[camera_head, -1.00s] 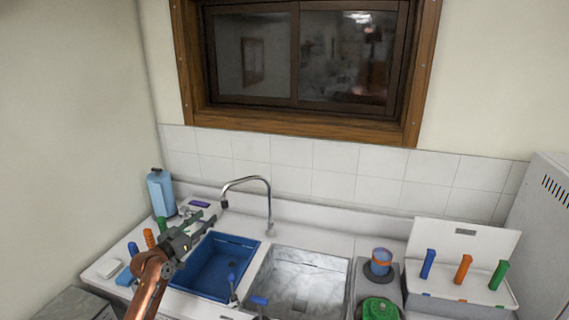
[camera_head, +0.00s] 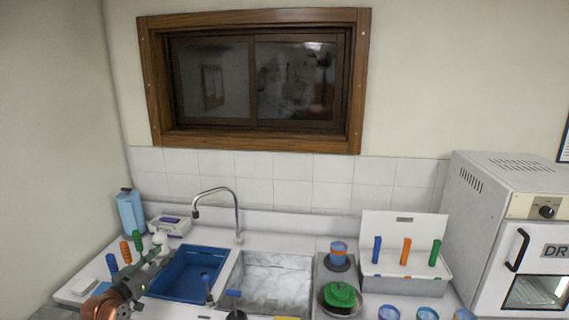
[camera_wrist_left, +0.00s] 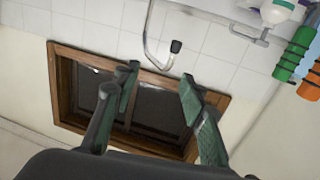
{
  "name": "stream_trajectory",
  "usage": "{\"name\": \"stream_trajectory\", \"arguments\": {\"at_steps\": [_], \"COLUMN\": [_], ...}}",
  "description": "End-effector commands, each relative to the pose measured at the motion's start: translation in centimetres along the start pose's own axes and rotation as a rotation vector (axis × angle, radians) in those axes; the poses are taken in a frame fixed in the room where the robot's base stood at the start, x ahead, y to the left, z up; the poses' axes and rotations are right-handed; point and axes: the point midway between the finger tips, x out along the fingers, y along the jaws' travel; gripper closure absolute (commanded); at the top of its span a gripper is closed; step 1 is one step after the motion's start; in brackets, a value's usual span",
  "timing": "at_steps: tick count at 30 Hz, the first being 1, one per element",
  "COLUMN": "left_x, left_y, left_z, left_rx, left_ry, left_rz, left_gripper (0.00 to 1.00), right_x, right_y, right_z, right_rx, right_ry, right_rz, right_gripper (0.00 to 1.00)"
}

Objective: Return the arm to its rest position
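My left gripper (camera_head: 152,262) is at the lower left in the head view, above the left edge of the blue basin (camera_head: 188,273). Its arm comes up from the bottom left. In the left wrist view the two dark green fingers of my left gripper (camera_wrist_left: 158,82) stand apart, with nothing between them. That view looks past them at the window (camera_wrist_left: 140,115), the tiled wall and the tap (camera_wrist_left: 160,50). My right arm and gripper are in neither view.
A metal sink (camera_head: 290,285) is beside the blue basin, behind it a curved tap (camera_head: 238,215). A blue bottle (camera_head: 130,212) and coloured handles (camera_head: 125,252) stand at the left.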

Motion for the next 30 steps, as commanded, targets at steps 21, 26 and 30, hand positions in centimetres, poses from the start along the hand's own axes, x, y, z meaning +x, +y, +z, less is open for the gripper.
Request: {"name": "stream_trajectory", "arguments": {"at_steps": [21, 26, 30], "left_x": [-7.9, -14.9, -22.5], "left_y": [8.6, 12.7, 16.1], "left_z": [20.3, 28.8, 34.8], "left_rx": [0.034, 0.035, 0.026], "left_ry": [-0.371, -0.558, -0.725], "left_rz": [0.052, 0.05, 0.024], "left_gripper": [0.61, 0.61, 0.61], "right_x": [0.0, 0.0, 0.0], "right_y": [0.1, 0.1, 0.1], "right_z": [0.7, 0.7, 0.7], "right_rx": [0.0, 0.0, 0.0], "right_ry": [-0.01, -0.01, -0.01], "right_rz": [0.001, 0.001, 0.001], "right_gripper": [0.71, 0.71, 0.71]}}
